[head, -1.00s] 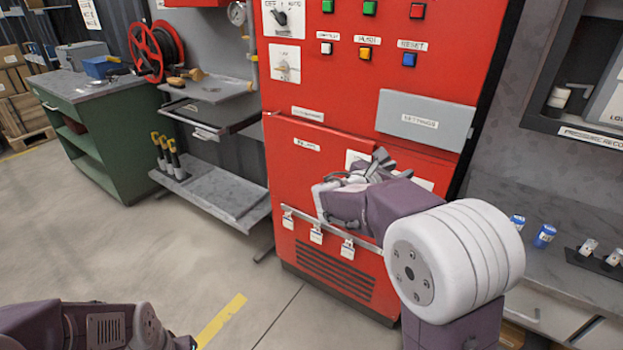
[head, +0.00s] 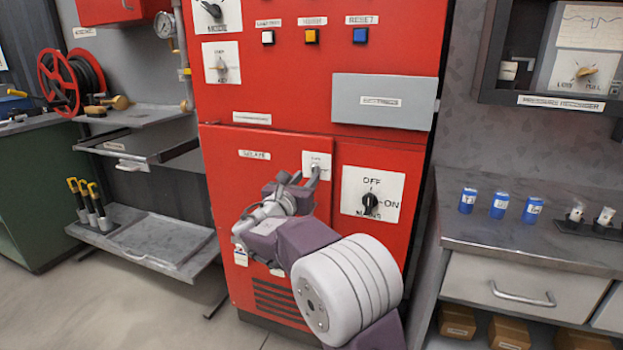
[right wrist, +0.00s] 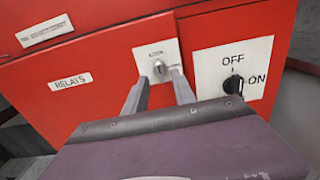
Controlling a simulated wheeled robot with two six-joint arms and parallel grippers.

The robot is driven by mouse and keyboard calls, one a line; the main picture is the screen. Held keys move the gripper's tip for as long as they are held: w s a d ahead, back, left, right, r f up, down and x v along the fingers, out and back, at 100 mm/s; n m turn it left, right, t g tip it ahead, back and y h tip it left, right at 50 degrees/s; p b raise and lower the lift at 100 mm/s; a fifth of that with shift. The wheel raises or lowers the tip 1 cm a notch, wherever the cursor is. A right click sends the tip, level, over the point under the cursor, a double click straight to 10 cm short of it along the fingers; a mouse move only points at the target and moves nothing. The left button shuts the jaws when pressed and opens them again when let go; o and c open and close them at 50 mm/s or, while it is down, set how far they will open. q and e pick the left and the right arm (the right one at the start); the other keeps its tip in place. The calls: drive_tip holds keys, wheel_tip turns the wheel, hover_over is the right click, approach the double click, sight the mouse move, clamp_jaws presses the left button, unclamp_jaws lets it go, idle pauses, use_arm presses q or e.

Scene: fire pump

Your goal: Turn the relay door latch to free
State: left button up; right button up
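The relay door (head: 222,170) is a red panel labelled RELAYS, and it looks shut. Its latch (head: 316,168) is a small metal knob on a white plate near the door's upper right corner. In the right wrist view the latch (right wrist: 159,68) sits between the two finger tips of my right gripper (right wrist: 161,78). The fingers are apart, one on each side of the knob; I cannot tell whether either touches it. In the head view my right gripper (head: 302,178) reaches up to the plate from below. My left gripper is out of view.
Right of the latch is a black OFF/ON knob (head: 370,203) on a white plate. A grey box (head: 385,101) juts out above it. A counter (head: 560,240) with blue cans stands at right, and grey shelves (head: 150,240) at left.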

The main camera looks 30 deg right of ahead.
sight(313, 174)
drive_tip(key=x, duration=0.5)
drive_tip(key=shift+c, duration=0.3)
clamp_jaws()
drive_tip(key=shift+f+m+b, duration=0.25)
drive_tip(key=shift+m+b, duration=1.45)
drive_tip(key=shift+b, duration=0.35)
drive_tip(key=shift+s+d+m+b, duration=0.1)
drive_tip(key=shift+s+m+b, duration=0.05)
drive_tip(key=shift+m+b, duration=5.95)
drive_tip(key=shift+m+p, duration=1.1)
drive_tip(key=shift+m, duration=0.1)
